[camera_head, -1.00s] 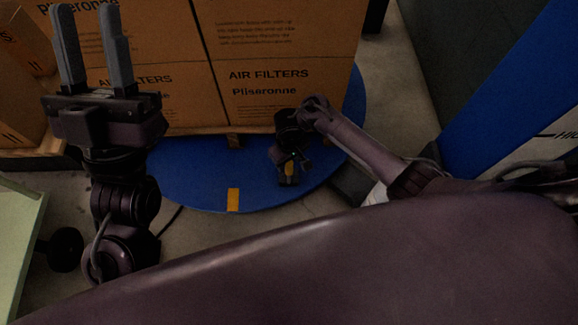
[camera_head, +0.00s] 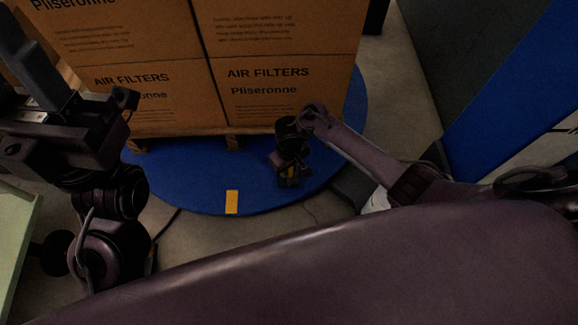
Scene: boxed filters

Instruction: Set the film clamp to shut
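I cannot make out the film clamp in this view. My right gripper (camera_head: 289,178) hangs low over the blue round platform (camera_head: 190,190), in front of the boxes. It is small and dark, so its fingers cannot be told open or shut, and I see nothing clear in it. My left gripper (camera_head: 22,75) is at the left edge, partly cut off. One long grey finger shows clearly, apart from what seems to be the other at the picture's edge. Nothing shows between them.
Stacked brown air filter boxes (camera_head: 265,95) stand on a wooden pallet (camera_head: 190,133) on the platform. A yellow mark (camera_head: 232,202) is at the platform's front. A blue panel (camera_head: 515,85) stands at the right. A pale green surface (camera_head: 14,235) is at the left. Grey floor lies between.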

